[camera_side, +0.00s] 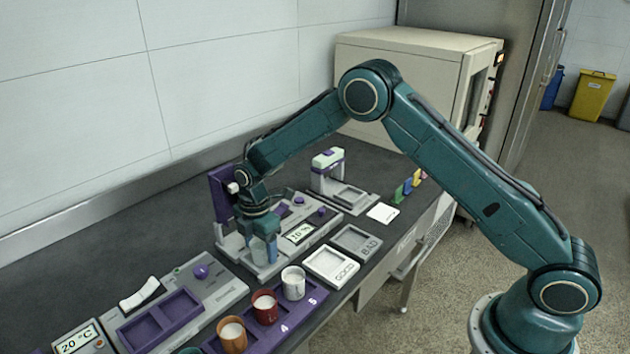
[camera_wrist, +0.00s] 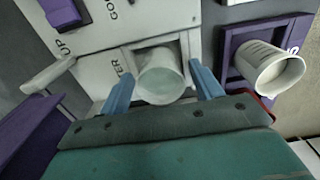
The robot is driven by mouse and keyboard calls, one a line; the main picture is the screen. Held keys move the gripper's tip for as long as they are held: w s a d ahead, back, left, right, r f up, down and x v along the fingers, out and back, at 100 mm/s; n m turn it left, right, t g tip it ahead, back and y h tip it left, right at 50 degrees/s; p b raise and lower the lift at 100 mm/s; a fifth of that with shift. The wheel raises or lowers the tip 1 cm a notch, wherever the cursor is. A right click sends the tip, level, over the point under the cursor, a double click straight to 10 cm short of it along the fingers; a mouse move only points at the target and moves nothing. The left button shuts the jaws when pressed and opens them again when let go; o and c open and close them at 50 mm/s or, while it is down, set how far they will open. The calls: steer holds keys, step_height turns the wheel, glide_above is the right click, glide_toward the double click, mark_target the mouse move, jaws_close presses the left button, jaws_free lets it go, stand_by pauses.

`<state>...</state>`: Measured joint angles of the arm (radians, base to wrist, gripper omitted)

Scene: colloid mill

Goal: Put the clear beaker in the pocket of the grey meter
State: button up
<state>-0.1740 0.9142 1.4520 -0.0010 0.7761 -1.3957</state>
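The clear beaker (camera_wrist: 160,78) is a pale, translucent cup in the wrist view. It stands in or just over the square pocket (camera_wrist: 194,45) of the grey meter (camera_wrist: 100,28), with its base inside the pocket outline. My gripper (camera_wrist: 162,72) has one blue finger on each side of the beaker. Narrow gaps show between fingers and beaker, so it looks open around it. In the side view my gripper (camera_side: 265,250) is low at the front left of the meter (camera_side: 325,222), which has a display reading 10 %. The fingers mostly hide the beaker there.
The white mug also shows right of my gripper in the wrist view (camera_wrist: 267,68). GOOD (camera_side: 332,266) and BAD (camera_side: 357,240) trays lie to the right.

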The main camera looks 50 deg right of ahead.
steer(key=shift+r, duration=0.15)
step_height(320, 180, up, 12)
stand_by(0.8)
stand_by(0.5)
steer(key=s+d+r+m+t, duration=0.1)
steer(key=s+d+r+m, duration=0.25)
steer(key=s+r, duration=0.45)
steer(key=s+d+r+m+t, duration=0.25)
steer(key=s+r+m, duration=0.25)
steer(key=s+r, duration=0.35)
steer(key=s+d+m+t, duration=0.2)
steer(key=s+m, duration=0.7)
steer(key=s, duration=1)
steer(key=shift+s+d, duration=0.35)
steer(key=shift+d, duration=0.4)
